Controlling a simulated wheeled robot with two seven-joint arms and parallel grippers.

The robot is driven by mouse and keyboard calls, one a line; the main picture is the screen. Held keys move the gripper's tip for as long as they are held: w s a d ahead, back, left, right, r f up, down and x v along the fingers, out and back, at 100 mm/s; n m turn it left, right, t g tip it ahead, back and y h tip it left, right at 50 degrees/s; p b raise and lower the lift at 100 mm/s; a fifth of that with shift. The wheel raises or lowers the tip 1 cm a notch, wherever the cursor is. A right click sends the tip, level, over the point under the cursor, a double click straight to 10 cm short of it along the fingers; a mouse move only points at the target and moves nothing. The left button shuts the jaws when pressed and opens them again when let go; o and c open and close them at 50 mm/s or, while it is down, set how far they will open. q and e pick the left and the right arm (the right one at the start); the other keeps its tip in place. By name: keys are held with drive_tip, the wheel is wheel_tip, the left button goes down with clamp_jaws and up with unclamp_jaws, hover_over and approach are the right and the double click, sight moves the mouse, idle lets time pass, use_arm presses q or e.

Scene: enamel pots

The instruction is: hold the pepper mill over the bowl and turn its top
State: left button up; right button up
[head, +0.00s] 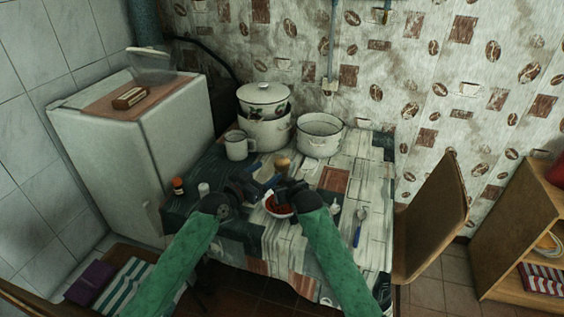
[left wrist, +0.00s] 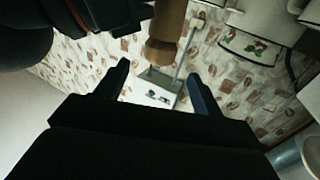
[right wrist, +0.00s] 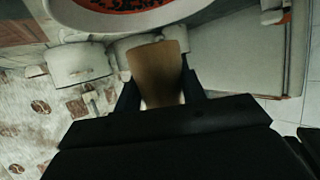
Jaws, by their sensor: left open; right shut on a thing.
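The pepper mill is a wooden, turned piece; its tan end (head: 283,162) shows in the head view between and just beyond my two grippers. My right gripper (head: 279,183) is shut on the mill, whose wooden body (right wrist: 158,72) fills the space between its fingers in the right wrist view. My left gripper (head: 260,180) is open; in the left wrist view the mill (left wrist: 167,35) lies just ahead of its fingertips, apart from them. The white bowl with red contents (head: 277,209) is below the grippers, partly hidden by my right one. It also shows in the right wrist view (right wrist: 122,27).
A white mug (head: 237,147), stacked pots (head: 265,130) and an open pot (head: 319,137) stand behind. A red-capped jar (head: 178,187) and a white shaker (head: 203,189) are at left. A blue-handled spoon (head: 358,230) lies at right. A chair (head: 432,215) stands beside the table.

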sight(276, 164)
use_arm(q)
drive_tip(key=x, duration=0.8)
drive_tip(key=shift+d, duration=0.1)
drive_tip(key=c, duration=1)
drive_tip(key=shift+d+r+m+g+h, duration=0.1)
drive_tip(key=shift+r+m+g+h, duration=0.05)
drive_tip(key=shift+m+g+h, duration=0.55)
drive_tip(key=shift+g+h, duration=0.3)
drive_tip(key=o, duration=1)
